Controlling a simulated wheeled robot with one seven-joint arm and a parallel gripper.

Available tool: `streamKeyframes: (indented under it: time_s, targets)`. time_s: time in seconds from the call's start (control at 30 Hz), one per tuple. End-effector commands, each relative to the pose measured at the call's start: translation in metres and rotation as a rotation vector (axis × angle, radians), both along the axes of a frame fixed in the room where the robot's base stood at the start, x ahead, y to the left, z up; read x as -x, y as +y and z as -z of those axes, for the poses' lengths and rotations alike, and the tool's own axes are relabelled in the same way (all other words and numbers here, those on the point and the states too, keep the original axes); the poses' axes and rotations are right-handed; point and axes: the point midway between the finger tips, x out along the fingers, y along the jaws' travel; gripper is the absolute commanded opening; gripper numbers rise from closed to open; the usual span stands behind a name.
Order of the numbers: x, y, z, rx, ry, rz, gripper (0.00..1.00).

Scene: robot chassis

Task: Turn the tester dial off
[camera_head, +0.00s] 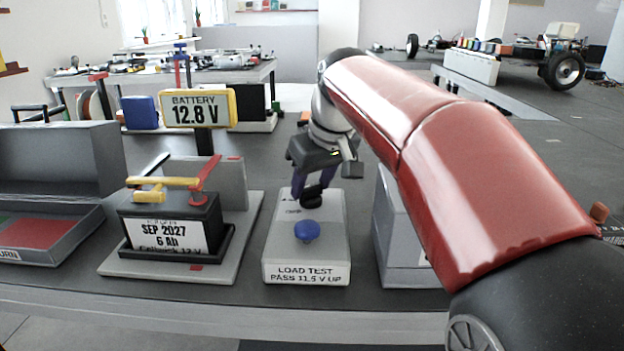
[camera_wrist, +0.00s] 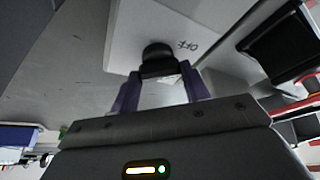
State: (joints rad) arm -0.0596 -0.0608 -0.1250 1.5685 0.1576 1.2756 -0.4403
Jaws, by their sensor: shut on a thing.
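The load tester (camera_head: 341,240) is a pale grey box on the bench, labelled "LOAD TEST PASS 11.5 V UP". Its black dial (camera_head: 312,194) sits at the far end of the top, behind a blue knob (camera_head: 307,231). My gripper (camera_head: 312,188) reaches down from above and is shut on the dial, with its purple fingers on either side. In the wrist view the black dial (camera_wrist: 158,58) lies between the fingertips, with the upside-down word "OFF" beside it. The dial's exact pointing is hidden by the fingers.
Left of the tester, a battery (camera_head: 165,232) with red and yellow clamps stands on a grey base. Behind it a yellow display (camera_head: 198,108) reads 12.8 V. A grey bin (camera_head: 50,235) is at far left. A grey box (camera_head: 397,240) stands right of the tester, partly behind my arm.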

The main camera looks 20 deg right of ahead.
Motion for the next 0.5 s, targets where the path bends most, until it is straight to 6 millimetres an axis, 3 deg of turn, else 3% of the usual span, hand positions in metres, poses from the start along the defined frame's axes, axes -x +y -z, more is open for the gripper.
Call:
streamKeyframes:
  time_s: [0.5]
  targets:
    - [-0.0004, -0.0008, -0.0004, 0.001, -0.001, -0.131, 0.23]
